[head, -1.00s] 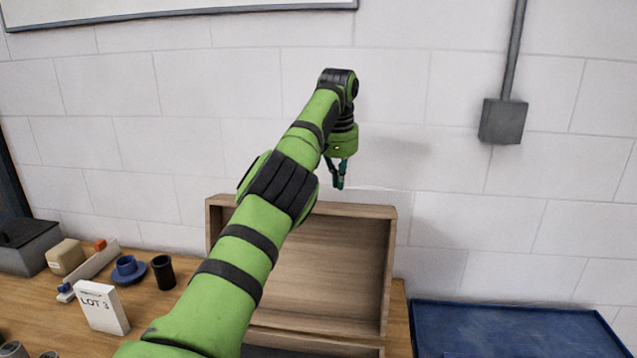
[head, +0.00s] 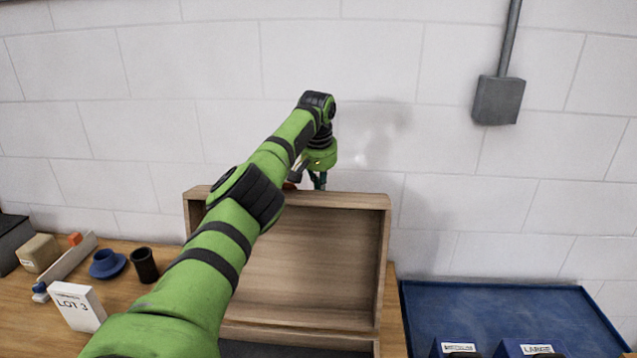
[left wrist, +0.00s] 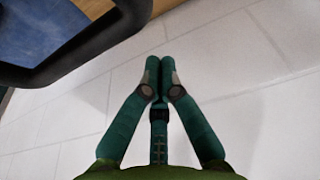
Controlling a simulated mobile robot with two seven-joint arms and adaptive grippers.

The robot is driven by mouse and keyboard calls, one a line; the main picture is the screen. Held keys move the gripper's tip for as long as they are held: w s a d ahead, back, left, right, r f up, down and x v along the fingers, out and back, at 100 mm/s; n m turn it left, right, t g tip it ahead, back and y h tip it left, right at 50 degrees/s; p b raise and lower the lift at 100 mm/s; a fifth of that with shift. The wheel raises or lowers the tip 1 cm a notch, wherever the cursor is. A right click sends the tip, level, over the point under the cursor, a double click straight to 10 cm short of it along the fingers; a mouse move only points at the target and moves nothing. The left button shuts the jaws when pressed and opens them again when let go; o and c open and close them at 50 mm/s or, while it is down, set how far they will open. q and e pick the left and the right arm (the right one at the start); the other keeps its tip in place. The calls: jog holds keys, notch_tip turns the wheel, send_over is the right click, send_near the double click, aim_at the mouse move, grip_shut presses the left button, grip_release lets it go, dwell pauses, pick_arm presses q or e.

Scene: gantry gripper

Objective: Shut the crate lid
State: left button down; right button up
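The wooden crate's lid (head: 325,260) stands raised, its hollow inner side facing me. Below it, the crate (head: 300,338) shows only its wooden rim and a strip of dark inside at the bottom of the head view. My left arm crosses in front of the lid's left part and hides it. My left gripper (head: 319,182) points down at the lid's top edge, and its tips seem to pass behind that edge. I cannot tell whether they touch the lid. In the left wrist view the fingers (left wrist: 160,68) are together with nothing between them. My right gripper is not in view.
Left of the crate stand a white LOT 3 card (head: 77,307), a dark cup (head: 144,265), a blue flanged part (head: 107,264) and a tan block (head: 38,253). A blue tray (head: 500,305) with labelled dividers lies right. The wall is close behind.

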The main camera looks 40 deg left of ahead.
pick_arm(q)
jog(key=shift+s+d+r+p, duration=0.3)
jog(key=shift+s+d+r, duration=0.1)
jog(key=shift+s+d, duration=0.25)
jog(key=shift+s+d+r+p, duration=0.25)
jog(key=shift+s+d+r, duration=0.15)
jog(key=shift+s, duration=0.35)
jog(key=shift+s+d, duration=0.1)
jog(key=shift+d, duration=0.1)
jog(key=shift+a, duration=0.1)
